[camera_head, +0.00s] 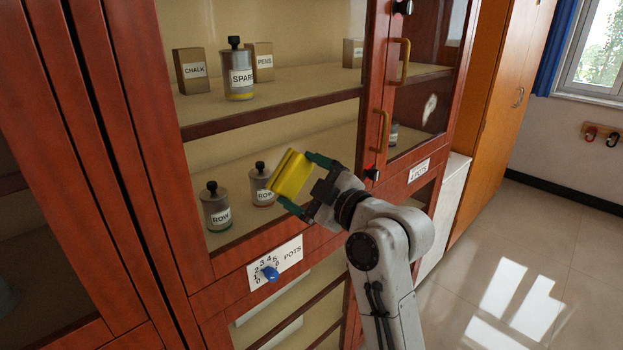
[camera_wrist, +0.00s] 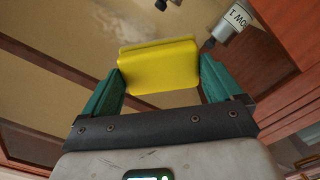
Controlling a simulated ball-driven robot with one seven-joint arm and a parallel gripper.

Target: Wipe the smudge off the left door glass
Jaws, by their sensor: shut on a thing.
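My gripper (camera_head: 300,183) is shut on a yellow sponge (camera_head: 290,174), with a green finger on each side of it. The sponge also shows between the fingers in the wrist view (camera_wrist: 158,67). It is in front of the lower part of the left door glass (camera_head: 285,125), partly covering a jar behind it. I cannot tell whether the sponge touches the glass. I make out no smudge on the visible part of the left door glass; the part behind the sponge and gripper is hidden. A whitish patch (camera_head: 430,108) shows on the right door glass (camera_head: 418,75).
The left door has a brass handle (camera_head: 380,140), and the right door has another (camera_head: 404,60). Jars, including a SPARE one (camera_head: 238,75), and boxes stand on shelves inside. Below is a POTS label with a blue knob (camera_head: 270,273). The floor at right (camera_head: 540,265) is clear.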

